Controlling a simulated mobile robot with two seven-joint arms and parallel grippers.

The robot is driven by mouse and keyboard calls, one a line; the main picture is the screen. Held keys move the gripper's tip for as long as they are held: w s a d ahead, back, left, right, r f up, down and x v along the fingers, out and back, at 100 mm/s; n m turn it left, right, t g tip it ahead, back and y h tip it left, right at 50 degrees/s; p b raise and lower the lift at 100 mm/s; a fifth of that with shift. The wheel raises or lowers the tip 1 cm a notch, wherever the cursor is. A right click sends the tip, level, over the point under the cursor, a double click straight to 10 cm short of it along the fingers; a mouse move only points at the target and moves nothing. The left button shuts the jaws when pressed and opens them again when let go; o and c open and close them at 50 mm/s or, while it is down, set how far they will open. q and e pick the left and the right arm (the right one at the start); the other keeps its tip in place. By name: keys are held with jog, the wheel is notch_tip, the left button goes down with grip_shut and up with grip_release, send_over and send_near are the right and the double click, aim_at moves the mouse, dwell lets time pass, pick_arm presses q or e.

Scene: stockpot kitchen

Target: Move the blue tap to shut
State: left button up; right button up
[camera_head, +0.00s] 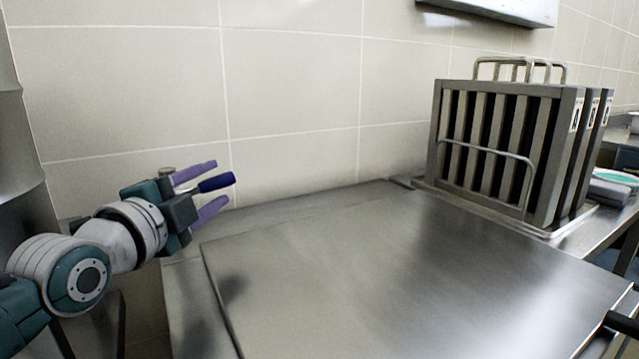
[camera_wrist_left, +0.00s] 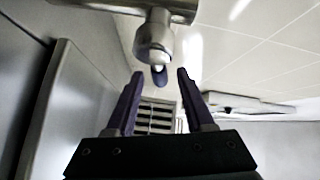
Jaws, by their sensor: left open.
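The blue tap (camera_head: 217,182) shows as a dark blue lever between the two purple fingers of my left gripper (camera_head: 220,181), near the tiled wall. Much of the tap is hidden behind the gripper. In the left wrist view, its metal body (camera_wrist_left: 155,38) hangs in from the top, and the end of the blue lever (camera_wrist_left: 159,75) lies between the fingertips. My left gripper is open, with a finger on either side of the lever. Gaps show beside the lever, so neither finger clearly touches it.
A flat steel worktop (camera_head: 400,270) stretches across the front and is bare. A metal rack of slatted filter panels (camera_head: 490,150) stands at its back right. A tiled wall (camera_head: 295,80) closes the back. A steel fixture (camera_head: 500,8) hangs on the wall above.

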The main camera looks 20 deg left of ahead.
aim_at(224, 180)
pick_arm(q)
jog(key=w, duration=0.2)
jog(key=w+b, duration=0.1)
jog(key=w, duration=0.1)
jog(key=shift+a+f, duration=0.15)
jog(key=shift+w+a+b, duration=0.1)
jog(key=shift+w+b, duration=0.3)
jog(key=shift+w, duration=0.45)
grip_shut()
dwell(0.6)
